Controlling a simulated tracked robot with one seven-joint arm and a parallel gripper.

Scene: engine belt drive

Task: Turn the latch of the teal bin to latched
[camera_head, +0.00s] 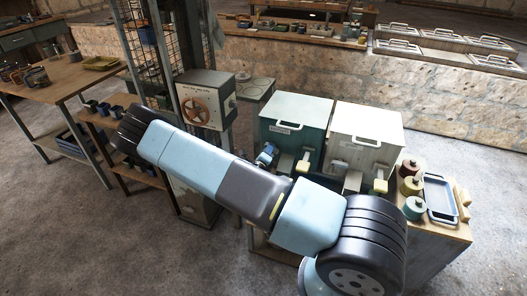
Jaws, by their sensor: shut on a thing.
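The teal bin (312,137) stands at the centre of the picture, with a pale label on its front and a light handle on its lid. A yellow-ended lever (303,163) shows low on its front. My gripper (268,152) is small in view at the lower left of the teal bin's front, partly hidden behind my large blue arm. It is shut on what looks to be the bin's latch. The hold itself and the latch's exact angle are too small and too covered to make out.
A white bin (362,130) with a similar yellow-ended lever (380,182) stands right beside the teal one. Further right are round pots (411,185) and a blue tray (440,198). Open floor lies at the front left.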

